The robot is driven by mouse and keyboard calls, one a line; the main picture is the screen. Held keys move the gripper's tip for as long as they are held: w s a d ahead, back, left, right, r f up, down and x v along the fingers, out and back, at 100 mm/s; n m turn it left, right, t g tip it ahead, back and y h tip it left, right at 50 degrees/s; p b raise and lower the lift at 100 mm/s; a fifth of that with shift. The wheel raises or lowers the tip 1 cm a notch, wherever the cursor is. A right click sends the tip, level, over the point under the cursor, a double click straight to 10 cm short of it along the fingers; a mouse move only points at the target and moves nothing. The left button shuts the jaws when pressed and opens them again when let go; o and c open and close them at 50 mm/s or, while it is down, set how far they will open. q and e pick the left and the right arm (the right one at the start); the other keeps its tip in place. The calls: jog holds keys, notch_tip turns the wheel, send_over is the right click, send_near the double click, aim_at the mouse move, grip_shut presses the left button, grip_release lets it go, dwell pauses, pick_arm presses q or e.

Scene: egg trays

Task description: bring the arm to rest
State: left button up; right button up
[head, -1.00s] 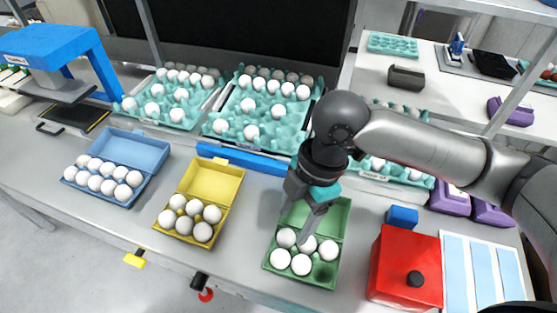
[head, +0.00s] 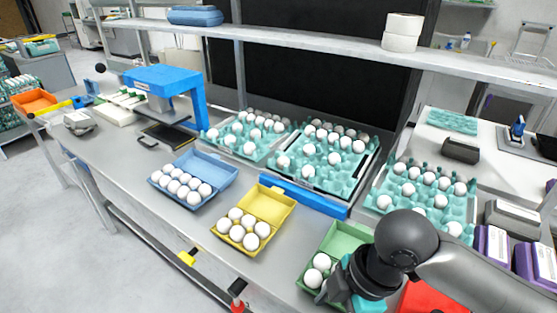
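My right arm comes in from the lower right. Its gripper (head: 334,289) is at the bottom edge of the head view, over or beside the open green carton (head: 348,239). The fingers are partly cut off and hidden, so I cannot tell whether they are open or shut. Two white eggs (head: 322,262) show in the green carton; my arm hides the rest of it. My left gripper is not in view.
A yellow carton (head: 267,204) and a blue carton (head: 211,167), both open with eggs, stand to the left. Teal egg trays (head: 345,182) lie behind. A red box (head: 432,299) is partly behind my arm. Bare bench lies in front of the cartons.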

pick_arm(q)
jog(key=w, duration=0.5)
pick_arm(e)
notch_tip(320, 180, down, 3)
jog(key=a+m+t+y, duration=0.1)
jog(key=a+m+t, duration=0.2)
jog(key=m, duration=0.5)
jog(key=s+d+f+m+h, duration=0.4)
jog(key=s+d+f+m, duration=0.2)
jog(key=s+d+m, duration=0.4)
notch_tip(320, 180, down, 26)
jog(key=d+n+g+b, duration=0.1)
jog(key=b, duration=0.3)
pick_arm(q)
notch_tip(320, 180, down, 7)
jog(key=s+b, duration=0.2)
jog(key=b, duration=0.1)
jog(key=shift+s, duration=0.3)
pick_arm(e)
jog(key=s+d+f+g, duration=0.1)
jog(key=s+d+f, duration=0.1)
jog(key=s+f, duration=1.3)
jog(key=shift+s+d+f, duration=0.2)
jog(key=shift+d+f, duration=0.15)
jog(key=shift+f, duration=0.35)
